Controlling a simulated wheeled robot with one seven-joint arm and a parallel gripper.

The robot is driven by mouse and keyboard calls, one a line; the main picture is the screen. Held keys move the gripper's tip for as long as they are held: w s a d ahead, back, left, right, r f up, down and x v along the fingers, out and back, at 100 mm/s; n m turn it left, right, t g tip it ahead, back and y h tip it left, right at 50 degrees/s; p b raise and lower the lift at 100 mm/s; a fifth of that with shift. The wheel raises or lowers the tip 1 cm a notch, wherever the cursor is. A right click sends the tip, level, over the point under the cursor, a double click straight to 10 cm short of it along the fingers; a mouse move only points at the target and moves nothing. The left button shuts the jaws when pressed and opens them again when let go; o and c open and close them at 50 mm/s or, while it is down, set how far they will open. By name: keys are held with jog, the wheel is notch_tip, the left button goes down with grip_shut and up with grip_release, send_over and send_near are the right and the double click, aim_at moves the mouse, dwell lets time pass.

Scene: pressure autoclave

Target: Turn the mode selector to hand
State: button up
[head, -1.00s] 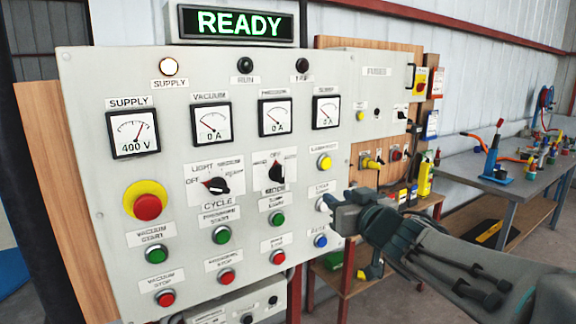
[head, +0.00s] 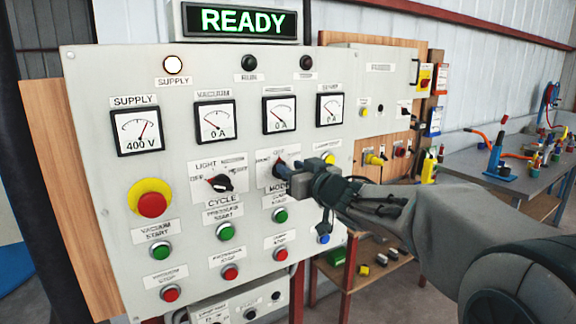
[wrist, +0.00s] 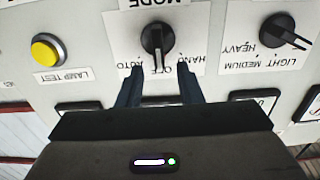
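The mode selector (wrist: 157,38) is a black rotary knob on a white label plate with OFF between AUTO and HAND. The wrist view shows the panel upside down, and the knob's white line points at OFF. My gripper (wrist: 158,76) is open, its two dark fingers on either side of the knob's pointer end with a gap on each side. I cannot tell whether the fingertips reach the panel. In the head view my gripper (head: 287,170) is at the selector and partly hides the knob (head: 277,170) and its plate.
The light/medium/heavy cycle selector (head: 220,183) is left of the mode selector. The yellow lamp test button (wrist: 47,49) is on its other side. Green start buttons (head: 280,215), red stop buttons (head: 280,254) and a large red emergency button (head: 152,204) sit on the panel. Meters are above.

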jog(key=shift+x, duration=1.25)
jog(key=shift+c, duration=0.3)
grip_shut()
jog(key=shift+n, duration=0.4)
jog(key=n+b, duration=0.2)
jog(key=n, duration=0.1)
jog(key=a+n+b, duration=0.1)
jog(key=shift+s+f+n, duration=0.25)
jog(key=shift+s+n, duration=0.05)
jog(key=shift+s, duration=0.05)
jog(key=shift+s+a+f+n+b, duration=0.1)
jog(key=shift+a+f+n+b, duration=0.05)
jog(key=shift+n+b, duration=0.8)
jog(key=shift+s+a+f+n+b, duration=0.1)
jog(key=shift+n+b, duration=0.4)
jog(key=shift+n, duration=0.75)
